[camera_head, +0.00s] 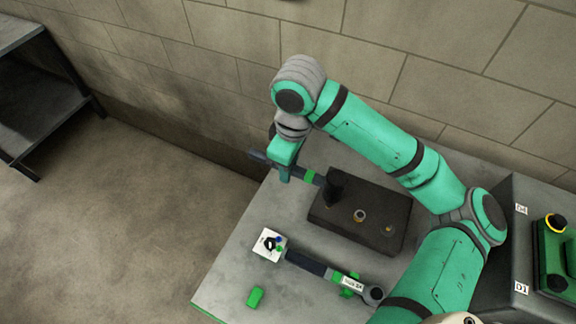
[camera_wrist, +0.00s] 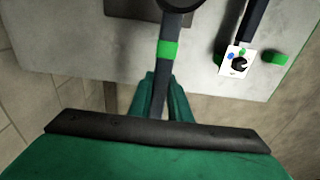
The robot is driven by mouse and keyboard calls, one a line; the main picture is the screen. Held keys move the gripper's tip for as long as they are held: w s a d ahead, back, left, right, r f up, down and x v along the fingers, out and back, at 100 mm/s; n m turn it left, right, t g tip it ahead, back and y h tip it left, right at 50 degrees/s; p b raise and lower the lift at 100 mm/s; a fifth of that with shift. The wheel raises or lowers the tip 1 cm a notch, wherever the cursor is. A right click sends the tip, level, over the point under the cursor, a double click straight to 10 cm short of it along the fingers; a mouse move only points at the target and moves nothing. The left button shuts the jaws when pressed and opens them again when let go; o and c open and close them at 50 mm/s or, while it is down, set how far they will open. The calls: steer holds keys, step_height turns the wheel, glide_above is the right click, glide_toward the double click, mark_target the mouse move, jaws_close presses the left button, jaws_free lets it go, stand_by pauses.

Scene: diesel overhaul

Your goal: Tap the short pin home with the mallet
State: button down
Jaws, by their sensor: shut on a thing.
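My gripper (camera_head: 287,172) is shut on the handle of the mallet (camera_head: 335,186), left of the dark block. The mallet has a black head and a dark handle with a green band. Its head is over the left end of the dark block (camera_head: 325,220); I cannot tell whether it touches. In the wrist view the handle (camera_wrist: 167,72) runs up from between the fingers (camera_wrist: 163,95) to the head at the top edge. A brass-rimmed round fitting (camera_head: 360,216) and a smaller brass spot (camera_head: 388,230) show on the block. I cannot make out the short pin for certain; the head may hide it.
A wrench-like tool (camera_head: 318,269) with a green band lies along the front of the grey table (camera_head: 232,272). A dark housing with a green box (camera_head: 556,250) stands right.

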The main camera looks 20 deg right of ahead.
steer(key=f, duration=0.2)
steer(key=a+f, duration=0.1)
steer(key=f, duration=0.2)
steer(key=shift+s+a+f, duration=0.15)
steer(key=shift+s+f, duration=0.15)
steer(key=shift+f, duration=0.1)
steer(key=shift+s+a+f, duration=0.1)
steer(key=shift+s+a, duration=0.05)
steer(key=shift+d+f, duration=0.1)
steer(key=shift+d, duration=0.1)
steer(key=d, duration=0.1)
steer(key=w+f, duration=0.1)
steer(key=d, duration=0.1)
steer(key=shift+w+d+f, duration=0.25)
steer(key=shift+d, duration=0.05)
steer(key=shift+w+a+r, duration=0.15)
steer(key=shift+a+r, duration=0.5)
steer(key=shift+r, duration=0.1)
steer(key=r, duration=0.4)
steer(key=s+r, duration=0.1)
steer(key=r, duration=0.1)
steer(key=shift+a, duration=0.2)
steer(key=shift+d+r, duration=0.1)
steer(key=shift+r, duration=0.15)
